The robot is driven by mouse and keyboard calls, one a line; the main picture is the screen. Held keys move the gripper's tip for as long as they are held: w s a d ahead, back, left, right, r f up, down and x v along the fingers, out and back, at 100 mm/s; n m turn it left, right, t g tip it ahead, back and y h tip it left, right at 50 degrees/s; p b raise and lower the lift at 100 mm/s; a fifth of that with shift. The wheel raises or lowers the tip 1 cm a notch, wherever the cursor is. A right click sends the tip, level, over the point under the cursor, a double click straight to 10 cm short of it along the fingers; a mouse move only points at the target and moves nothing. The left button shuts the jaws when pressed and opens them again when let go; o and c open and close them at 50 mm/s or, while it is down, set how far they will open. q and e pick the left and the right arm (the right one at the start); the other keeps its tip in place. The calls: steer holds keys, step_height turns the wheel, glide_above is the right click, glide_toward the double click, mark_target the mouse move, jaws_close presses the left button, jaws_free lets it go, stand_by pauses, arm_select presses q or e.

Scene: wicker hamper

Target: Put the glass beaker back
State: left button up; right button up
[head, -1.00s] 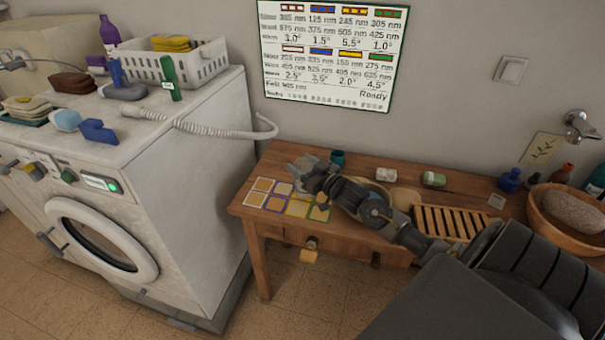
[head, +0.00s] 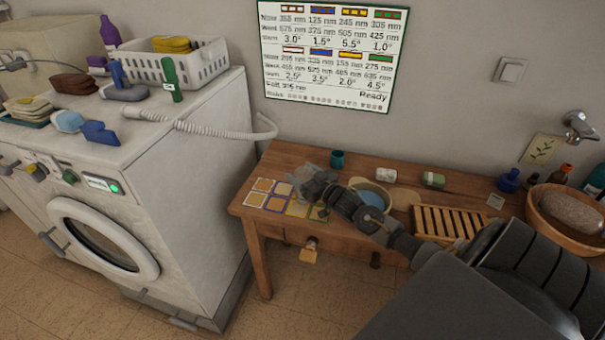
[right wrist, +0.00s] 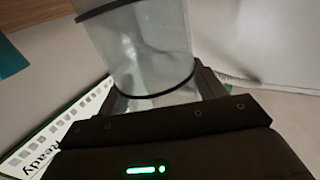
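The glass beaker (right wrist: 145,50) is clear, with dark bands around it, and fills the upper middle of the right wrist view. It stands tilted between the fingers of my right gripper (right wrist: 160,90), which is shut on it. In the head view my right gripper (head: 306,180) is over the left part of the wooden table (head: 285,160), beside the coloured square tiles (head: 263,185). The beaker there is only a faint pale patch at the fingers, largely hidden by the gripper. My left gripper is out of view.
A teal cup (head: 337,159), a blue bowl (head: 371,196) partly behind my arm, a slatted wooden rack (head: 445,222) and a wooden basin (head: 540,212) are on the table. The white washer (head: 190,165) stands left. A printed wall chart (head: 327,55) hangs behind.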

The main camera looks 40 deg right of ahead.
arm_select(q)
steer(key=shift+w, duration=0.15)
arm_select(e)
steer(key=shift+o, duration=1.1)
arm_select(q)
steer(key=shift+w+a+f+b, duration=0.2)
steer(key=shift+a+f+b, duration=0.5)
steer(key=shift+b, duration=0.1)
arm_select(e)
steer(key=s, duration=1)
steer(key=shift+s+d, duration=0.15)
steer(key=shift+s, duration=0.25)
steer(key=shift+r, duration=0.1)
